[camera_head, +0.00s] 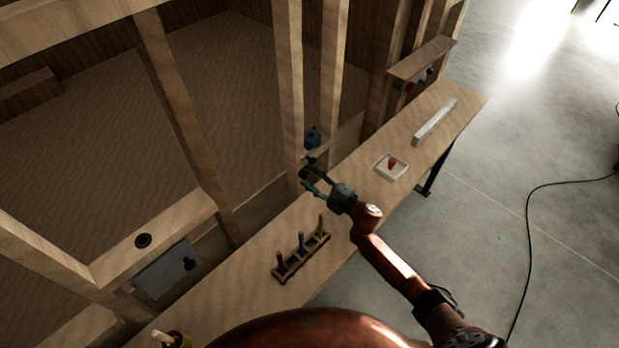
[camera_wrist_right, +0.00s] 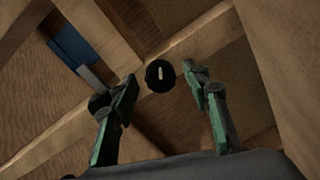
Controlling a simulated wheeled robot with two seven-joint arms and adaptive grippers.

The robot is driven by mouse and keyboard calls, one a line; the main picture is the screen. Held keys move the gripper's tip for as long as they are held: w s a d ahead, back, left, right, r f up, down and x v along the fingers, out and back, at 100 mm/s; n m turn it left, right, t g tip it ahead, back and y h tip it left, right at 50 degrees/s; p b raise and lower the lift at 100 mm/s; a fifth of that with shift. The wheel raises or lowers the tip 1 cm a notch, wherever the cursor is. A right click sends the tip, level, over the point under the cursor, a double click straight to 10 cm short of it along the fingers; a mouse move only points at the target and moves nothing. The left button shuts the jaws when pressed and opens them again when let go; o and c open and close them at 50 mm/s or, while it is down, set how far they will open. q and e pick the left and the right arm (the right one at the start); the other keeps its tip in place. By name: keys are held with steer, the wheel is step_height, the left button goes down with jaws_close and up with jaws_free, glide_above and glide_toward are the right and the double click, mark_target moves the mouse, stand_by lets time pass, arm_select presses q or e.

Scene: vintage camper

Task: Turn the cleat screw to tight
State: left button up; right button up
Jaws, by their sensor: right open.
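A round black knob with a pale slot-like mark, which looks like the cleat screw (camera_wrist_right: 160,75), sits on a wooden beam in the right wrist view. The pale mark stands close to upright in that view. My right gripper (camera_wrist_right: 163,88) is open, with its green-edged fingers on either side of the knob. In the head view my right gripper (camera_head: 309,174) is at a wooden post behind the bench. There I cannot separate the screw from the dark fingertips. My left gripper is not in view.
A blue object (camera_head: 313,137) is just behind the gripper. The bench (camera_head: 240,285) holds a rack (camera_head: 301,256) with several coloured handles, a small tray (camera_head: 391,167) with a reddish item, and a pale bar (camera_head: 435,122). Wooden posts stand close around the gripper.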

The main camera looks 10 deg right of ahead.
steer(key=v, duration=1.2)
